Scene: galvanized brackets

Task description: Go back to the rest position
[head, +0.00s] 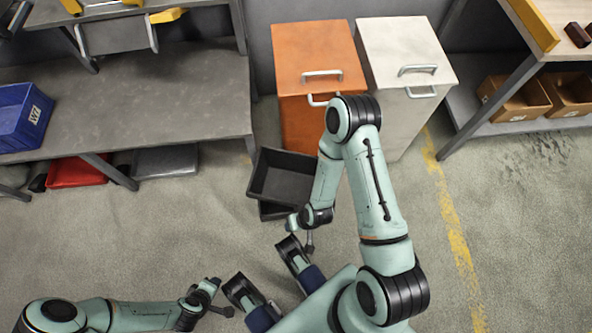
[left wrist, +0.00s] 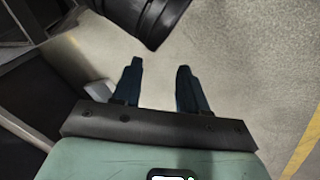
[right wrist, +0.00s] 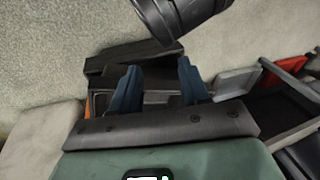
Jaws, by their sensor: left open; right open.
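My left gripper (head: 262,318) is low in the head view, folded in close to my body. In the left wrist view its two dark blue fingers (left wrist: 159,68) stand apart with nothing between them. My right gripper (head: 312,279) is just right of it, below the bent right arm. In the right wrist view its fingers (right wrist: 158,72) are also apart and empty. Both grippers are open and hold nothing. No bracket can be made out in any view.
Dark bins (head: 283,179) lie on the floor near my right wrist. Behind stand an orange cabinet (head: 312,60) and a white cabinet (head: 400,45). A grey bench (head: 150,95) at left carries a blue crate (head: 22,118). The floor at right is open beside a yellow line (head: 455,240).

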